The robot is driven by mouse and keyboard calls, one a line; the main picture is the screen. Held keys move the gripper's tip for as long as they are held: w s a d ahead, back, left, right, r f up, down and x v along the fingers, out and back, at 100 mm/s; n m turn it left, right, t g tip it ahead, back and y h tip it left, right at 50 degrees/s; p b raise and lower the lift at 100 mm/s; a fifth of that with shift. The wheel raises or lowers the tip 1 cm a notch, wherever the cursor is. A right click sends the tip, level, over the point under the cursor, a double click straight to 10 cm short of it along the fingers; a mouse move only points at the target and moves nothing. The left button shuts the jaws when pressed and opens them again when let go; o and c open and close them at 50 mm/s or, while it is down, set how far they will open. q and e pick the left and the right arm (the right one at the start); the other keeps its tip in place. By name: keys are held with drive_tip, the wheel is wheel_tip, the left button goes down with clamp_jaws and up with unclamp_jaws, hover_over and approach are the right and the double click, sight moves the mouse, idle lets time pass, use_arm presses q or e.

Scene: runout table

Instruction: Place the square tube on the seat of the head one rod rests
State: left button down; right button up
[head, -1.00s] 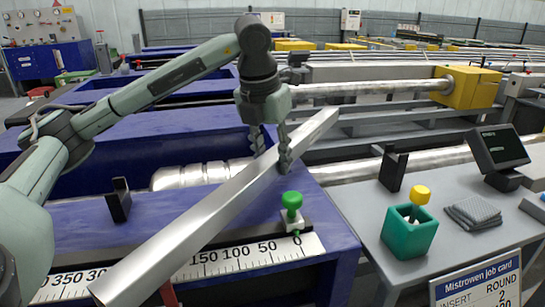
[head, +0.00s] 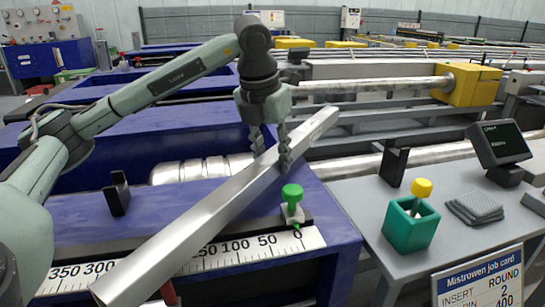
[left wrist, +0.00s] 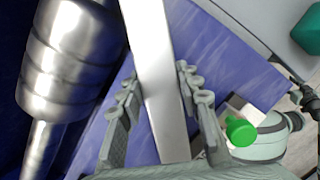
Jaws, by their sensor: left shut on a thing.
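My left gripper (head: 271,152) is shut on the long silvery square tube (head: 205,225), with one finger on each side of it. The tube is held tilted in the picture, its near end low at the left and its far end up at the right, passing above the blue table (head: 75,222). In the left wrist view the tube (left wrist: 158,75) runs between the fingers. A black rod rest (head: 117,194) stands on the blue table left of the tube. Another black rest (head: 394,165) stands on the grey table. My right gripper is not seen.
A green-knobbed stop (head: 292,200) stands by the zero end of the white scale (head: 262,247), close to the tube. A thick metal bar (head: 190,171) lies behind. The grey table (head: 360,200) bears a teal box (head: 408,230), a cloth (head: 474,208) and a screen (head: 500,145).

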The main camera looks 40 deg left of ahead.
sight(265, 161)
use_arm(q)
drive_tip(key=c, duration=1.2)
unclamp_jaws()
drive_tip(key=shift+r, duration=0.15)
drive_tip(key=shift+o, duration=1.1)
drive_tip(key=v, duration=1.2)
